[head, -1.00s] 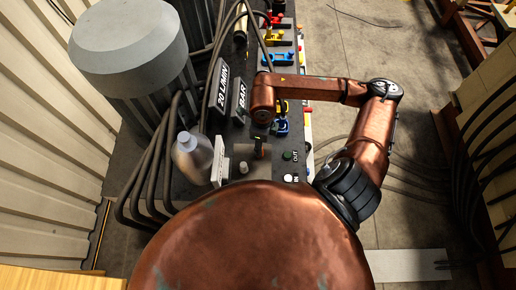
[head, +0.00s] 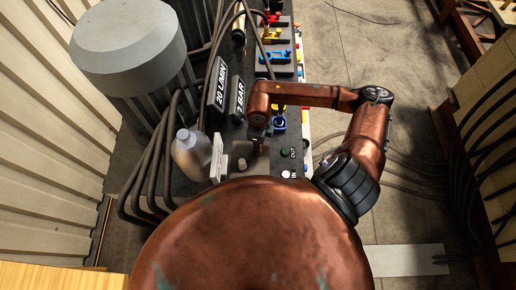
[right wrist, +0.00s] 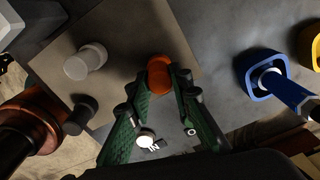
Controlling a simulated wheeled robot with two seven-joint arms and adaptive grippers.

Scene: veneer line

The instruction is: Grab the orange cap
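The orange cap (right wrist: 158,76) is a small rounded piece on a grey-tan plate in the right wrist view. My right gripper (right wrist: 164,82) has green finger pads, spread apart. Its fingertips lie to either side of the cap in the picture. I cannot tell whether they touch it or stay a little short of it. In the head view, my right gripper (head: 257,142) points down over the plate below my copper arm, and the cap is not clearly visible there. My left gripper is not in view.
A pale knob (right wrist: 84,61) stands on the plate left of the cap. A white button (right wrist: 146,138) shows between the fingers. A blue-framed part (right wrist: 264,77) is to the right. A bottle (head: 190,155) and a label sign (head: 218,85) stand nearby.

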